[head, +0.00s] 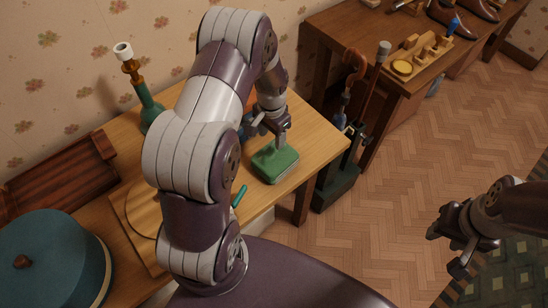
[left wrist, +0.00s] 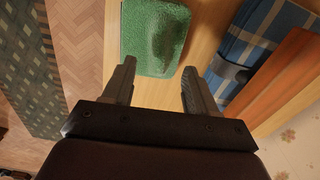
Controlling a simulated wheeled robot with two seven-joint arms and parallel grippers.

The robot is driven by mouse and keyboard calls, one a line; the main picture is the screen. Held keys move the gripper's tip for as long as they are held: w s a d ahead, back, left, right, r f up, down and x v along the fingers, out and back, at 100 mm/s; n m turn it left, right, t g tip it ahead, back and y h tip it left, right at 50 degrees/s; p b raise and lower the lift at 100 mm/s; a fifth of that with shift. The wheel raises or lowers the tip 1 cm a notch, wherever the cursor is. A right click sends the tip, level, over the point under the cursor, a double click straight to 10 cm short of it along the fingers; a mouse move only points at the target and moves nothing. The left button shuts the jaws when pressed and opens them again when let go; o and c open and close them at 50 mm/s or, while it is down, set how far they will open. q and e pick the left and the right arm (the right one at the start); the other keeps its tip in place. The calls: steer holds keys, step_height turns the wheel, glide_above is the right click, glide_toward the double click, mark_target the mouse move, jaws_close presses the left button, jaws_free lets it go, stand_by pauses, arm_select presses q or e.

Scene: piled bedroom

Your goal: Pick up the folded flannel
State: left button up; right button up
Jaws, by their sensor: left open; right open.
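The folded flannel (head: 276,162) is a thick green rectangular pad, lying flat near the right end of the wooden table. In the left wrist view the green flannel (left wrist: 154,38) has a rough towel-like surface, with a dark shadow on it. My left gripper (head: 272,130) is over its far side in the head view, pointing down. In the left wrist view its fingers (left wrist: 159,82) are apart and empty, with the flannel ahead of the tips. I cannot tell the exact gap. My right gripper (head: 446,250) is open and empty over the floor at the right.
A blue plaid cloth (left wrist: 258,45) and an orange-brown board (left wrist: 285,80) lie beside the flannel. A green bottle-shaped object (head: 148,108), a blue round lidded box (head: 45,262) and a teal stick (head: 240,196) are on the table (head: 318,146). A stand with canes (head: 338,183) is right of it.

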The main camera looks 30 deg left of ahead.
mark_target(272, 147)
arm_select(q)
step_height(272, 147, down, 6)
steer(key=shift+r+p, duration=0.15)
steer(key=shift+p, duration=0.65)
steer(key=c, duration=0.5)
jaws_close()
